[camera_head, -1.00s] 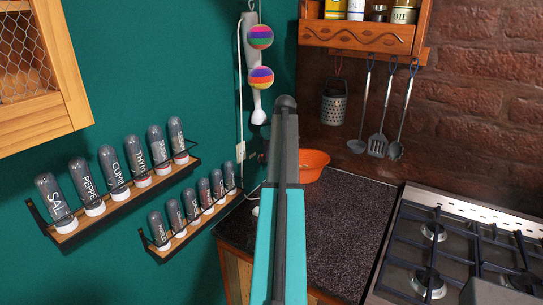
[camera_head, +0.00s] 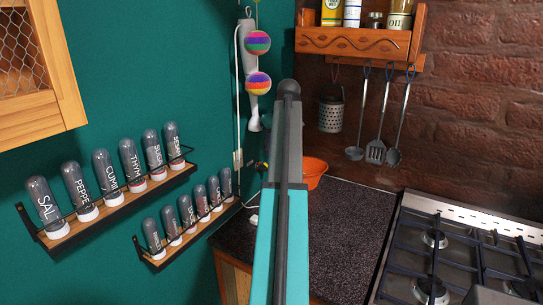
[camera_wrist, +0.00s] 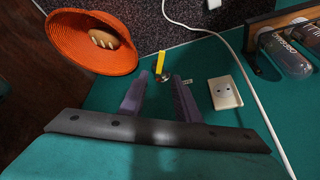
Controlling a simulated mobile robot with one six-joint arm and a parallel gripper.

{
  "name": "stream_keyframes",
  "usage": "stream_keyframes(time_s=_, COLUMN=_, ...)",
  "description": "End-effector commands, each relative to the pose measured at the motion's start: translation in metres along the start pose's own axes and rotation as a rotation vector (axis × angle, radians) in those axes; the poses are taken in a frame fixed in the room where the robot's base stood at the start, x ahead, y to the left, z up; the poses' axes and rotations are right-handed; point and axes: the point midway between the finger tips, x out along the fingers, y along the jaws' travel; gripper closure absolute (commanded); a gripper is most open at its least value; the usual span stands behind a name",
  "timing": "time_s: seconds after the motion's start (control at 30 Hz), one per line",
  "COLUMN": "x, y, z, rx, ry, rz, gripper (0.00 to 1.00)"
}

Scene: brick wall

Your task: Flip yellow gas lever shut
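The yellow gas lever (camera_wrist: 161,61) shows in the wrist view as a small upright yellow strip on a metal fitting at the teal wall. My gripper (camera_wrist: 158,76) is open, with its two dark fingers spread and nothing visible between them. The lever appears just beyond the fingertips, in line with the gap; I cannot tell the exact distance. In the head view my arm covers the middle, and I cannot make out the lever there.
An orange bowl (camera_wrist: 92,42) is beside the lever; it also shows on the dark counter in the head view (camera_head: 314,169). A white socket (camera_wrist: 224,93) and cable (camera_wrist: 246,80) are on the other side. Spice racks (camera_head: 115,203) line the wall; a stove (camera_head: 455,255) stands right.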

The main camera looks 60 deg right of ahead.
Motion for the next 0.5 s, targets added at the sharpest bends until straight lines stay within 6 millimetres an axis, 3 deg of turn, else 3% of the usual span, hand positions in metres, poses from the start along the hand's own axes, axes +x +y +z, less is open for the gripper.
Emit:
stream_keyframes(time_s=0.3, x=-0.038, y=0.0, z=-0.001, rx=0.0, ry=0.001, rz=0.0, gripper=0.7)
stream_keyframes(time_s=0.5, x=-0.049, y=0.0, z=0.0, rx=0.0, ry=0.0, rz=-0.001, gripper=0.7)
